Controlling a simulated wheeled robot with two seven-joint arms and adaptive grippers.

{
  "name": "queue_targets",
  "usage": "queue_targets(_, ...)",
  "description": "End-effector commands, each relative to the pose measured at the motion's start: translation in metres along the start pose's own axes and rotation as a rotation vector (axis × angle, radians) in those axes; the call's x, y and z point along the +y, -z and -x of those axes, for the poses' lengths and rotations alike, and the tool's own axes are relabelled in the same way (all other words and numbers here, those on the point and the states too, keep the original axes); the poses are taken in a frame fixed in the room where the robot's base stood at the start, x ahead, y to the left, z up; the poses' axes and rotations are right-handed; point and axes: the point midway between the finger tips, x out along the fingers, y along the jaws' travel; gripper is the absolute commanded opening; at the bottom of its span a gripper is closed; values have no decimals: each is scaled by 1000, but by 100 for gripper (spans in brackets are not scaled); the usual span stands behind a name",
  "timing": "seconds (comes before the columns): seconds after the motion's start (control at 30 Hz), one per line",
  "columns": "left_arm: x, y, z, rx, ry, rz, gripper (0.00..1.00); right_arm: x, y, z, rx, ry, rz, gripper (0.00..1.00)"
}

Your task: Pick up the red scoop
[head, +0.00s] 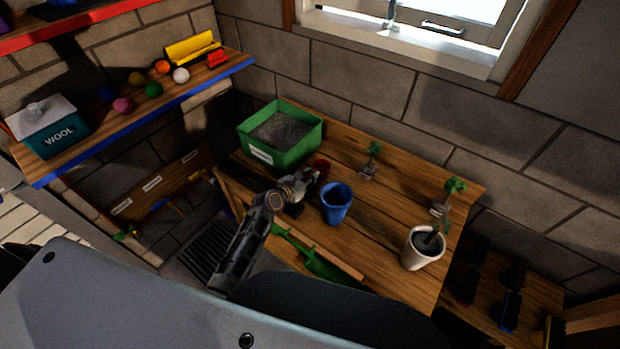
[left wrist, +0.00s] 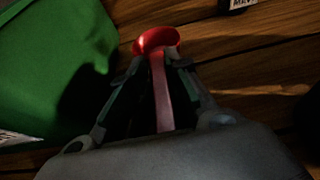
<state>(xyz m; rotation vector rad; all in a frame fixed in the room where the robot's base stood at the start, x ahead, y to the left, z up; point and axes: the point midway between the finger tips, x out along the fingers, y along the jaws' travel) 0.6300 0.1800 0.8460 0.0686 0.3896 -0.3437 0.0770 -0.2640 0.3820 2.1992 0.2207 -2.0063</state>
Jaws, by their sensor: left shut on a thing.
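The red scoop (left wrist: 158,40) is between the fingers of my left gripper (left wrist: 153,70) in the left wrist view. The fingers are shut on its handle, and its round bowl shows just beyond the fingertips. In the head view the scoop (head: 321,166) shows as a small dark red patch beside the green bin, partly hidden by my left gripper (head: 312,178). The scoop is over the wooden bench; I cannot tell whether it touches the wood. My right gripper is not in view.
A green bin (head: 302,148) of grey grit stands behind the gripper. A blue cup (head: 336,204) stands close on its right. A white pot (head: 422,250) with a plant and two seedlings (head: 371,158) (head: 446,193) are further right. A green tool (head: 318,262) lies at the bench front.

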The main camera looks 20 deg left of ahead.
Motion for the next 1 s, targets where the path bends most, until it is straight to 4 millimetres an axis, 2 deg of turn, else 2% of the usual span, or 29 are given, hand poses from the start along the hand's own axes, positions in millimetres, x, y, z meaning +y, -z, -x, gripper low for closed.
queue_targets(0.27,0,-20,8,-3,-1,2,0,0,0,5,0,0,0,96)
queue_targets(0.7,0,-76,31,-4,0,2,0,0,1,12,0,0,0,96)
queue_targets(1.0,0,-92,38,-1,0,1,0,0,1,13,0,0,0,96)
